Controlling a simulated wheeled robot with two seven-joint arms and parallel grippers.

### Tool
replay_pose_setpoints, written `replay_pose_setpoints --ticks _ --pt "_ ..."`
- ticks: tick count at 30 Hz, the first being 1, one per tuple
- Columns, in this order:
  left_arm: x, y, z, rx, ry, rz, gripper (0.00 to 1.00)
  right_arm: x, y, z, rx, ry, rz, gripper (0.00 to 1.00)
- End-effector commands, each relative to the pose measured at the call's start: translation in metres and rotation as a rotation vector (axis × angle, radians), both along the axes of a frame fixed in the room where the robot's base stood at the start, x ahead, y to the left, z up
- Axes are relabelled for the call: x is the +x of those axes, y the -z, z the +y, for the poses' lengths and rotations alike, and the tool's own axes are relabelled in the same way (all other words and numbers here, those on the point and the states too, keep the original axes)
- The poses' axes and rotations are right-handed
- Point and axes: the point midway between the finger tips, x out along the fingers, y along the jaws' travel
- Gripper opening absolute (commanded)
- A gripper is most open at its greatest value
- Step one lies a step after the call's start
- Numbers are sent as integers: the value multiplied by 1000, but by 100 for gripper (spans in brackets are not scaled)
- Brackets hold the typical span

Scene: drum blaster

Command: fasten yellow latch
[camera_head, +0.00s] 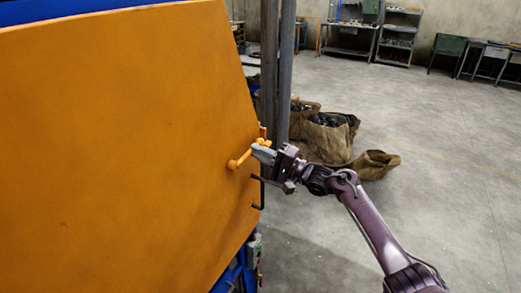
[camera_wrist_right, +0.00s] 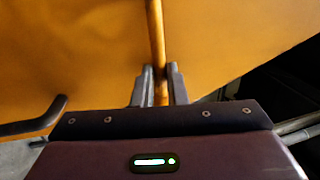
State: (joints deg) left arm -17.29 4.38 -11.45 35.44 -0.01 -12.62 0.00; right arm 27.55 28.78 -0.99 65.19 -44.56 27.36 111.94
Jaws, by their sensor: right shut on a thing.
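The yellow latch (camera_head: 241,160) is a bar handle near the right edge of the large orange-yellow door panel (camera_head: 120,130) in the head view. My right gripper (camera_head: 264,153) reaches it from the right and is shut on it. In the right wrist view the latch bar (camera_wrist_right: 155,35) runs upright between the two fingers of my right gripper (camera_wrist_right: 160,90), with the panel behind it. The fingers hide part of the bar. My left gripper is not in view.
A dark bent handle (camera_head: 260,192) sticks out at the panel's edge just below the latch; it also shows in the right wrist view (camera_wrist_right: 38,122). Grey posts (camera_head: 278,80) and brown sacks (camera_head: 328,138) stand behind. The floor to the right is open.

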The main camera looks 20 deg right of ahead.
Motion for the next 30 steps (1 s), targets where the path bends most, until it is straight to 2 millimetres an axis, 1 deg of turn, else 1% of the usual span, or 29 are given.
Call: replay_pose_setpoints --ticks 14,15,18,20,27,30 --pt "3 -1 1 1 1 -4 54 1 3 0 11 1 12 0" --pt "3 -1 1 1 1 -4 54 0 3 0 11 1 13 15" --pt "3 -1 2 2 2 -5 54 1 3 0 11 1 11 28" --pt "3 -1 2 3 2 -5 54 1 3 0 11 1 11 34" --pt "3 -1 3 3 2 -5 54 0 2 0 10 1 9 34" --pt "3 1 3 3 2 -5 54 -3 5 -4 10 1 9 34"
